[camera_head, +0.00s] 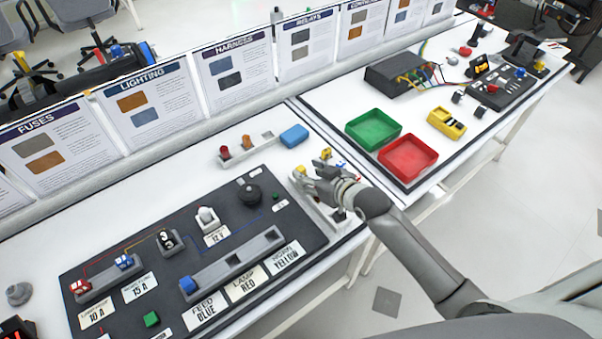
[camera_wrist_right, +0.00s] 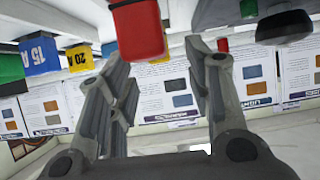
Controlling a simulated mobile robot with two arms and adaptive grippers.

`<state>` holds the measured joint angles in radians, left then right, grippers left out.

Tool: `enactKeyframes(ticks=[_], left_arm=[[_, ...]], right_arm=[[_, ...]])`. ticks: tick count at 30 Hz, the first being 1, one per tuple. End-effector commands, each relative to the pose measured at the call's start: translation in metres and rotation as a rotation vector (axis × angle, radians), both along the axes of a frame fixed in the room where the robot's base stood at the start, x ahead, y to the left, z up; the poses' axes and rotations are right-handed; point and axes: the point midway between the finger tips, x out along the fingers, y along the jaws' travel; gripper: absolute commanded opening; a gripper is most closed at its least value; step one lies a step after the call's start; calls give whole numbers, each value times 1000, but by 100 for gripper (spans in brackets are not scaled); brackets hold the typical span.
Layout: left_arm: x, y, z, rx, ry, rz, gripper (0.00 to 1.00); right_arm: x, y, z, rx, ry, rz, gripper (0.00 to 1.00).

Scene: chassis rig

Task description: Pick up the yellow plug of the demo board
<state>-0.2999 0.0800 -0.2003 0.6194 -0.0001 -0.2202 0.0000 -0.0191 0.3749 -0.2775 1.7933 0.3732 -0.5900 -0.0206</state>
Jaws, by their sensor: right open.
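The demo board (camera_head: 232,225) is a dark panel with sockets and labels reading FEED BLUE, LAMP RED and HORN YELLOW. A small yellow piece (camera_head: 299,169), apparently the yellow plug, shows at the far end of a pale rack (camera_head: 330,217) beside the board's right end. My right gripper (camera_head: 305,178) is over this rack, close to the yellow piece, and hides part of the rack. In the right wrist view, my right gripper (camera_wrist_right: 162,55) is open. A red block (camera_wrist_right: 138,30) lies near its fingers, with a yellow bit (camera_wrist_right: 161,57) behind it. Contact cannot be told.
A blue plug (camera_head: 187,284) sits in the board's front strip. Yellow (camera_head: 326,153) and blue (camera_head: 340,164) fuses stand just beyond the gripper. Green (camera_head: 373,129) and red (camera_head: 408,156) trays stand to the right. Upright posters (camera_head: 235,75) line the table's back.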

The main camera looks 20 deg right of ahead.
Motion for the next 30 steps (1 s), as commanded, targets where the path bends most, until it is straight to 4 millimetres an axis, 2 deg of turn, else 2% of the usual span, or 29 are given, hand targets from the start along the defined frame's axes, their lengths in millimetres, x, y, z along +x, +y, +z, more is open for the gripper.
enactKeyframes(ticks=[3, 9, 18, 27, 30], left_arm=[[0, 0, 4, 0, -1, 0, 40], [1, 0, 4, 0, -1, 0, 40], [1, 0, 4, 0, -2, 0, 40], [1, 0, 4, 0, -2, 0, 40], [1, 0, 4, 0, -2, 0, 40]], right_arm=[[14, 4, -5, 2, 1, -1, 46], [29, 10, -15, 2, 0, 0, 46], [32, 10, -17, 0, 0, 0, 46], [32, 10, -17, 0, 0, 0, 9], [32, 10, -17, 0, -1, 0, 0]])
